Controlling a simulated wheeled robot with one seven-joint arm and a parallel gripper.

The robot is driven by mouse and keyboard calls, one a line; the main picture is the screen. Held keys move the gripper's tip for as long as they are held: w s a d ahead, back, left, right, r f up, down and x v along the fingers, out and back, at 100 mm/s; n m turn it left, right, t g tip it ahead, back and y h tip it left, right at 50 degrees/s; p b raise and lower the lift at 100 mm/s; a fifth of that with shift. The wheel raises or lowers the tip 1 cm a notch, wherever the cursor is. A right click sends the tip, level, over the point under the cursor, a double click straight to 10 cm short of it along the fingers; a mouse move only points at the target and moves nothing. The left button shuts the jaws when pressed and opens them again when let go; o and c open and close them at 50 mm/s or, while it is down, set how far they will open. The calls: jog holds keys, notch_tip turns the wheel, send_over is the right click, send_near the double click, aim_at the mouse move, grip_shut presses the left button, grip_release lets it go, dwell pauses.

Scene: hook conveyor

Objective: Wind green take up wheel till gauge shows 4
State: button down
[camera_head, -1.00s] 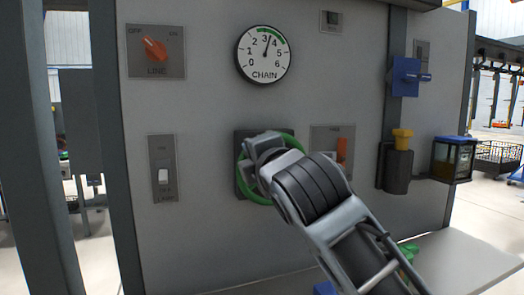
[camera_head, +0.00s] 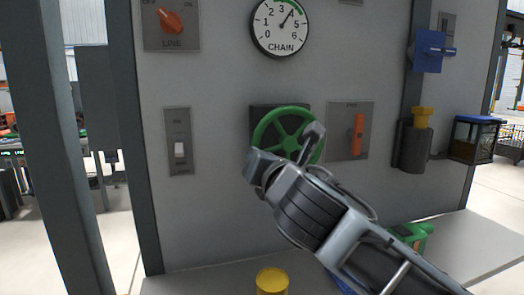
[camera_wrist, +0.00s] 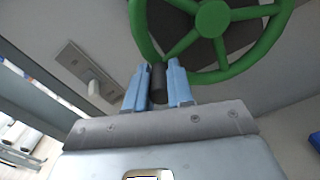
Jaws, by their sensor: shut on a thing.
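The green take up wheel (camera_head: 288,113) is on the panel, its lower part hidden behind my gripper (camera_head: 283,157) in the head view. In the wrist view the wheel (camera_wrist: 213,18) fills the top. My gripper (camera_wrist: 158,82) has its blue fingers closed on the wheel's dark handle (camera_wrist: 158,76), at the rim's lower left. The round white CHAIN gauge (camera_head: 280,38) is above the wheel. Its black needle points up and right, over the place of the 4, between 3 and 5. A green band runs along the dial's upper edge.
An orange LINE knob (camera_head: 171,22) and a white rocker switch (camera_head: 180,149) are left of the wheel. An orange lever (camera_head: 358,135), a blue block (camera_head: 429,50) and a yellow-topped holder (camera_head: 411,150) are right. A yellow can (camera_head: 272,281) stands on the ledge below.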

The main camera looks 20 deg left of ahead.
jog(key=shift+f+n, duration=0.55)
jog(key=shift+n, duration=0.25)
jog(key=shift+d, duration=0.1)
jog(key=c, duration=1)
grip_release()
jog(key=v, duration=0.7)
jog(key=shift+s+d+b, duration=0.2)
jog(key=shift+s+b, duration=0.1)
jog(key=shift+b, duration=0.1)
